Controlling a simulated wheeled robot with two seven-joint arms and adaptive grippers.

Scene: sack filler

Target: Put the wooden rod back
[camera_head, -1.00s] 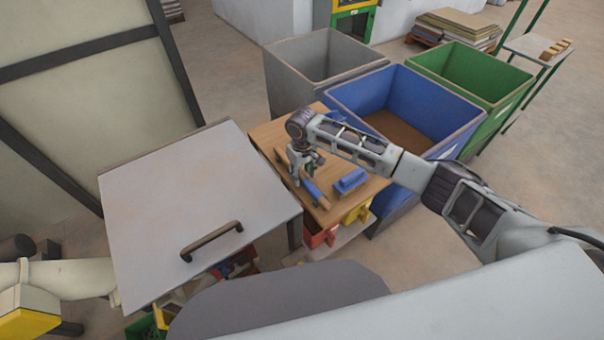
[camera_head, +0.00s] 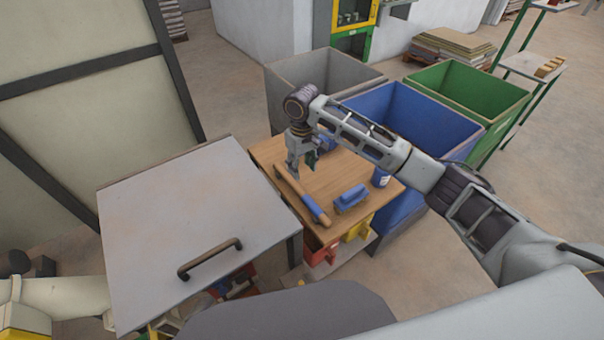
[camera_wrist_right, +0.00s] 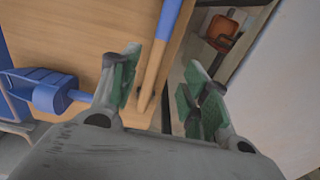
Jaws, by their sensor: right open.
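The wooden rod (camera_head: 290,185), with a blue sleeve near its front end, lies on the wooden table top (camera_head: 265,152) near its left edge. My right gripper (camera_head: 301,172) is open above the rod's far part, with nothing held. In the right wrist view the rod (camera_wrist_right: 154,73) runs between the open green-padded fingers of the gripper (camera_wrist_right: 165,88), nearer the left one. The gap between fingers and rod is hard to judge. My left gripper cannot be made out.
A blue brush-like tool (camera_head: 351,198) and a small blue container (camera_head: 381,177) are right of the rod. A grey panel with a handle (camera_head: 210,258) stands left of the table. Grey (camera_head: 290,90), blue (camera_head: 455,128) and green (camera_head: 500,105) bins stand behind and right.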

